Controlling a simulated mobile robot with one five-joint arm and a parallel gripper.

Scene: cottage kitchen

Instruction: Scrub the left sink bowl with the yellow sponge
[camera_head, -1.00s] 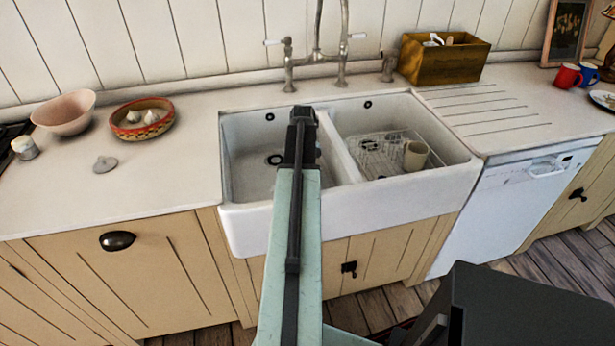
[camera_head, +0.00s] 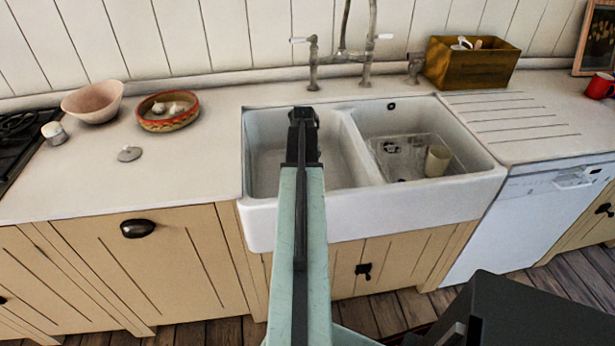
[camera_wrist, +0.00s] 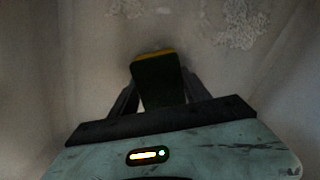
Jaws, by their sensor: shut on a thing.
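The white double sink has a left bowl (camera_head: 262,175), which my arm crosses in the head view. My gripper (camera_wrist: 158,84) is shut on the sponge (camera_wrist: 158,72) in the wrist view. The sponge looks dark green on its near face, with a yellow strip along its far edge. Pale walls surround the gripper and sponge, and whitish patches (camera_wrist: 240,22) show on the surface beyond them. In the head view the wrist hides the fingers and sponge. I cannot tell whether the sponge touches the bowl.
The right bowl (camera_head: 475,163) holds a wire rack (camera_head: 400,160) and a beige cup (camera_head: 438,160). The tap (camera_head: 365,75) stands behind the sink, with a wooden box (camera_head: 480,65) to its right. A pink bowl (camera_head: 92,102) and a patterned bowl (camera_head: 168,123) stand left.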

